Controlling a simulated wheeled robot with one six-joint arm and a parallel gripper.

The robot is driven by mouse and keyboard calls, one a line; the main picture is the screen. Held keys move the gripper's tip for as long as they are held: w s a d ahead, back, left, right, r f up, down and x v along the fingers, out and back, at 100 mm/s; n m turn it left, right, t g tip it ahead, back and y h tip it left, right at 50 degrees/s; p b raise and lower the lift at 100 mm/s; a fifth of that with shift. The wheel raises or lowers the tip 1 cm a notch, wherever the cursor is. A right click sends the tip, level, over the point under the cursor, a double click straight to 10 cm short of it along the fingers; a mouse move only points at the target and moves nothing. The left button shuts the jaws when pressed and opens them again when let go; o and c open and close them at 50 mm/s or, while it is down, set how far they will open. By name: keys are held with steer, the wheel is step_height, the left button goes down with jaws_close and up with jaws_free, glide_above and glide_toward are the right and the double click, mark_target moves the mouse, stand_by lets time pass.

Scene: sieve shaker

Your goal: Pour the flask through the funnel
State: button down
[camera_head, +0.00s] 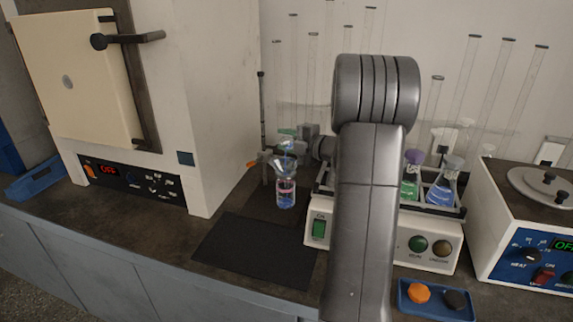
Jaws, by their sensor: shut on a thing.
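My gripper (296,137) reaches left from my arm and is shut on a small clear flask (287,143), of which little shows. The flask is right above a clear funnel (285,163); its tilt is hard to make out. The funnel sits over the mouth of a clear bottle (286,194) with blue liquid in it. The bottle stands upright on the bench. Whether liquid is flowing from the flask is too small to tell.
A stand with a clamp (265,163) is beside the funnel. A white shaker (436,248) holds green and blue flasks behind my arm. A black mat (255,250) lies clear in front.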

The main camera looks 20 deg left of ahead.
steer(key=shift+s+a+r+n+b, duration=0.15)
steer(key=shift+n+b, duration=0.45)
steer(key=shift+b, duration=0.7)
steer(key=shift+s+d+r+n+b, duration=0.1)
steer(key=shift+n+b, duration=0.5)
steer(key=shift+b, duration=0.7)
stand_by(2.6)
steer(key=shift+r+p, duration=0.25)
steer(key=shift+p, duration=0.4)
steer(key=shift+w+r+m+p, duration=0.15)
steer(key=shift+m+p, duration=0.45)
steer(key=shift+p, duration=0.55)
steer(key=shift+w+m+p, duration=0.1)
steer(key=shift+m+p, duration=0.3)
steer(key=shift+p, duration=0.4)
steer(key=shift+f, duration=0.6)
steer(key=shift+m+p, duration=0.5)
steer(key=shift+p, duration=0.45)
